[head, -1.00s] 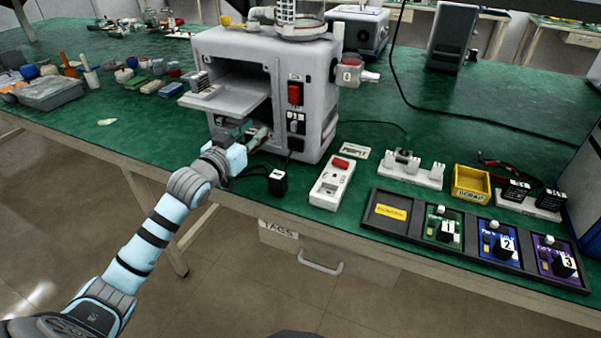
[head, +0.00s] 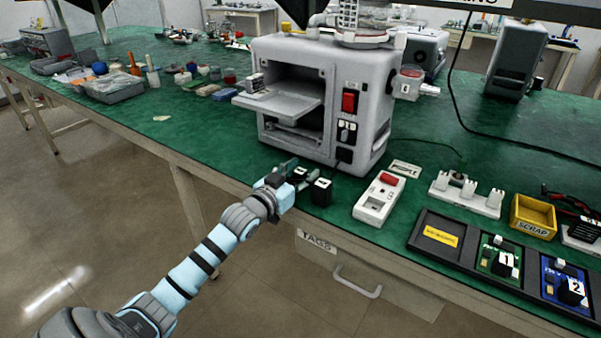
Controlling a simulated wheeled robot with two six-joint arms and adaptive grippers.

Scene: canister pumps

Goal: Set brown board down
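My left gripper (head: 290,172) is low over the front edge of the green table, just in front of the grey machine (head: 325,95). Its fingertips are small and dark, and I cannot tell whether they are apart or hold something. I cannot make out a brown board. The machine's front is open, with a grey door (head: 280,104) folded down like a shelf. A black tray (head: 425,236) at the right holds a green board marked 1 (head: 499,262) and a blue board marked 2 (head: 566,285). My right gripper is out of view.
A black plug block (head: 320,192) stands right beside the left gripper. A white power strip (head: 380,199) with a red switch, a white holder (head: 466,195) and a yellow scrap bin (head: 533,216) stand to the right.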

